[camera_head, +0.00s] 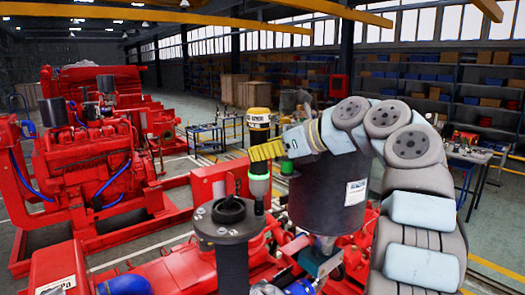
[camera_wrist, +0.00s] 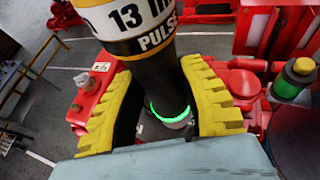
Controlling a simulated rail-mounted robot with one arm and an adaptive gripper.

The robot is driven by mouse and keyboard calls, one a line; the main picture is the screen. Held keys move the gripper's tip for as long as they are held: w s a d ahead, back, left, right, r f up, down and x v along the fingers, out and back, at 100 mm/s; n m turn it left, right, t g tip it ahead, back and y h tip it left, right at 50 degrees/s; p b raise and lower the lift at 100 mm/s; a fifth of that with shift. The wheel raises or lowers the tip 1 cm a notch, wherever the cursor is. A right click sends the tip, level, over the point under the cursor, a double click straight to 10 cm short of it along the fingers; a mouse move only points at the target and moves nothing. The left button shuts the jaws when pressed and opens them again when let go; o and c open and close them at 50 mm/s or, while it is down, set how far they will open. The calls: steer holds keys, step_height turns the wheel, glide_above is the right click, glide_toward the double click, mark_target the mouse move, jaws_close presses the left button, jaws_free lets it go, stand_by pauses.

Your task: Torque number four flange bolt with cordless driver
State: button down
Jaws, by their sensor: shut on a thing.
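The cordless driver (camera_head: 259,119) has a yellow top and a dark body, and it stands upright in my gripper (camera_head: 266,151). The yellow ribbed fingers are shut around its body. The wrist view shows the driver (camera_wrist: 135,20) between the two fingers of my gripper (camera_wrist: 165,105), with a lit green ring near its lower end. In the head view its lower end is beside the dark round flange (camera_head: 232,212) and partly hidden by it. Bolt heads show on the flange rim. I cannot tell which is number four, or whether the driver touches one.
A large dark cylinder (camera_head: 325,195) stands right of the driver. A green-banded cylinder (camera_wrist: 296,76) shows at the right in the wrist view. Red pump parts (camera_head: 165,270) crowd the foreground. A red engine (camera_head: 88,160) stands left, and shelves (camera_head: 450,85) line the back.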

mark_target(268, 128)
steer(key=shift+f+b, duration=0.4)
stand_by(1.0)
steer(key=shift+r, duration=0.15)
steer(key=shift+r+p, duration=2.55)
steer(key=shift+p, duration=0.05)
